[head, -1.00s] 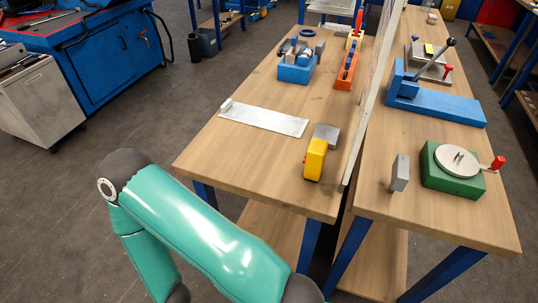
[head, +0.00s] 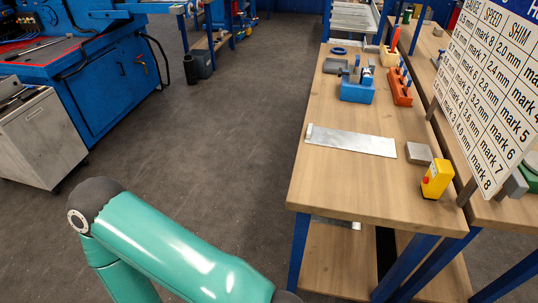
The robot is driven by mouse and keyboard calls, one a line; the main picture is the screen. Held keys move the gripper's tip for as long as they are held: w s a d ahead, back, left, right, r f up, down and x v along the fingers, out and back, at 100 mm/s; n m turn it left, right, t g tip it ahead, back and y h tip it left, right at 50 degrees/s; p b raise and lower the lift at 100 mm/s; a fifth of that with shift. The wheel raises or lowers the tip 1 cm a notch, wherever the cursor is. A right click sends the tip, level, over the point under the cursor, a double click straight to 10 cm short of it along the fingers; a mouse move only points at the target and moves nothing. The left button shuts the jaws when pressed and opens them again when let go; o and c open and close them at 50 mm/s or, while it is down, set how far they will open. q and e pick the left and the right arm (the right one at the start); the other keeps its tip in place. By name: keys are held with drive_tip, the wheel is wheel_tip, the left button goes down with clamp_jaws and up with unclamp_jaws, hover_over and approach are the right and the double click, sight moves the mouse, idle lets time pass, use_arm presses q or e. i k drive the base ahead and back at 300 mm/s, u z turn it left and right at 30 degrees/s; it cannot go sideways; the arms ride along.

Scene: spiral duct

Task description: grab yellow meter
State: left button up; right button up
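The yellow meter (head: 437,179) stands upright on the wooden table near its right front edge, in the head view. It is a small yellow block with a red spot low on its left side. A grey metal block (head: 419,153) sits just behind it. My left arm, a teal link with dark joints, crosses the lower left of the view, well to the left of the table. Its gripper is below the frame. My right arm and gripper are not in view.
The wooden table (head: 340,184) also bears a metal plate (head: 350,140), a blue holder (head: 357,90) and an orange rack (head: 400,87). A white chart board (head: 490,95) stands close right of the meter.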

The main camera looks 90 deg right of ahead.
sight(440, 173)
drive_tip(key=u, duration=0.35)
drive_tip(key=i, duration=0.5)
drive_tip(key=z, duration=1.8)
drive_tip(key=i, duration=0.15)
drive_tip(key=z, duration=1.95)
drive_tip(key=i, duration=0.55)
drive_tip(key=u, duration=0.1)
drive_tip(key=k, duration=0.5)
drive_tip(key=z, duration=0.25)
drive_tip(key=i, duration=0.35)
drive_tip(key=u, duration=0.05)
